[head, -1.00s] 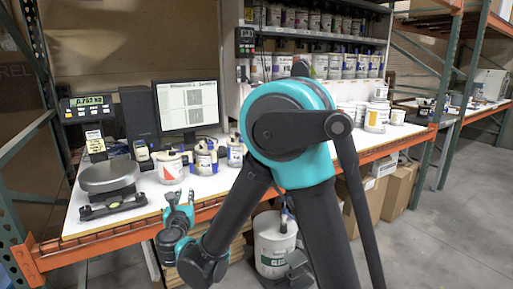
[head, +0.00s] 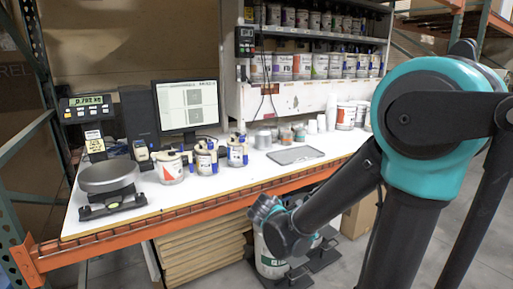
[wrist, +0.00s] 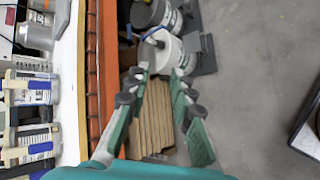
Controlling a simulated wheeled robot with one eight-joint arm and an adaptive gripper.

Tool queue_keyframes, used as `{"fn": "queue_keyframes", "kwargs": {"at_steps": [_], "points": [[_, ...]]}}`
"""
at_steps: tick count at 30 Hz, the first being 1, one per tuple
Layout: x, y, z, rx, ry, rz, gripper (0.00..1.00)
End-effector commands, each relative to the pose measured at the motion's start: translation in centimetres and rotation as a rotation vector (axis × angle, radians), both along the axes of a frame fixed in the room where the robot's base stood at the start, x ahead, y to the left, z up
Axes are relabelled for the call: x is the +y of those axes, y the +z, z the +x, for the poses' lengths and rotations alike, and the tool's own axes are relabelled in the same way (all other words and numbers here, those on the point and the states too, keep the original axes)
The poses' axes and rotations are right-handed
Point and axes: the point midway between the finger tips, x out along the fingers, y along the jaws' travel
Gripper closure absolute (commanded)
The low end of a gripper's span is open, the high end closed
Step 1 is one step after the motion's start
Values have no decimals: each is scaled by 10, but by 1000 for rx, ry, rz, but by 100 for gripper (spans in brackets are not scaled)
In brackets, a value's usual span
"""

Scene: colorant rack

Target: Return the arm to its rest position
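My gripper (wrist: 160,75) is open and empty in the wrist view. Its two teal-and-black fingers stand apart, with stacked boards and a white bucket showing between and beyond them. In the head view my gripper (head: 264,210) hangs in front of the workbench's front edge, over the bucket area and partly hidden by my own arm. My arm takes up the right side of that view, its large teal joint at the upper right.
The white workbench (head: 235,180) has an orange front beam (head: 150,229) near my gripper. On it are a scale (head: 108,178), a monitor (head: 187,106), several paint cans and a grey tray (head: 295,155). A white bucket (head: 270,262) stands below. Open floor (wrist: 257,70) lies right in the wrist view.

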Motion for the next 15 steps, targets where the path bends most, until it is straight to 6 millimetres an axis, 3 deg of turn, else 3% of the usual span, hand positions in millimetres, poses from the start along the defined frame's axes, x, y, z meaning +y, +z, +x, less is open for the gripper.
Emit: {"fn": "queue_keyframes", "kwargs": {"at_steps": [1,6,10,15], "points": [[-26,-8,-14,22,-106,99,77],[-77,-37,-66,78,-462,446,77],[-98,-56,-108,105,-742,703,77],[-105,-73,-151,124,-1046,973,77]]}}
